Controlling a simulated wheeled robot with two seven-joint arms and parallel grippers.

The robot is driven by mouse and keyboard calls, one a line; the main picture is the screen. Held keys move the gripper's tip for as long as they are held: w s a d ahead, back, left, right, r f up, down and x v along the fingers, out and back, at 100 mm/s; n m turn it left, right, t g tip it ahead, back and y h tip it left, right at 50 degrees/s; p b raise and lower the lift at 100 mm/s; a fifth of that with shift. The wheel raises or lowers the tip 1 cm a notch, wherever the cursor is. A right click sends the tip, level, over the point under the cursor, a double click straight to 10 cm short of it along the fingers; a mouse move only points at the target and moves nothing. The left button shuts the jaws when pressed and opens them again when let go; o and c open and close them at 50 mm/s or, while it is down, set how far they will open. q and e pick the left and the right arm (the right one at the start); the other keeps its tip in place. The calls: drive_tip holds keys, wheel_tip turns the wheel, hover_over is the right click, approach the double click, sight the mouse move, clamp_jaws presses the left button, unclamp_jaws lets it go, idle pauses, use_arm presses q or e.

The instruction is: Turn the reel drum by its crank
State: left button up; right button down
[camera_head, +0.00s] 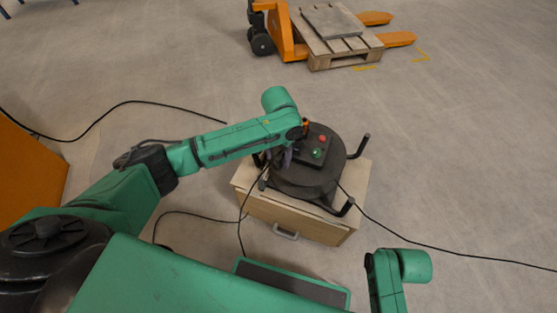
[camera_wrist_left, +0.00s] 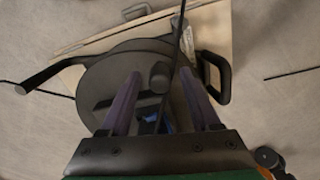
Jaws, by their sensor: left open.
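The reel drum (camera_head: 318,180) is a dark round drum lying flat on a wooden box, with black handles around its rim; it fills the middle of the left wrist view (camera_wrist_left: 105,75). A black knob (camera_wrist_left: 160,75), seemingly the crank's grip, stands over the drum's face. My left gripper (camera_head: 279,157) is over the drum's left side, partly hidden by its own wrist in the head view. In the left wrist view its two purple fingers are spread, one on each side of the knob, with gaps visible. The right arm shows at bottom right, its gripper out of sight.
The wooden box (camera_head: 290,215) with a metal pull carries the drum. A dark block with red and green buttons (camera_head: 322,139) sits at the drum. Black cables (camera_head: 440,247) run over the floor. An orange pallet truck (camera_head: 285,35) with a wooden pallet (camera_head: 345,60) stands behind; floor between is clear.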

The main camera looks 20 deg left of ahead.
use_arm(q)
drive_tip(key=shift+f, duration=0.35)
clamp_jaws()
idle(1.2)
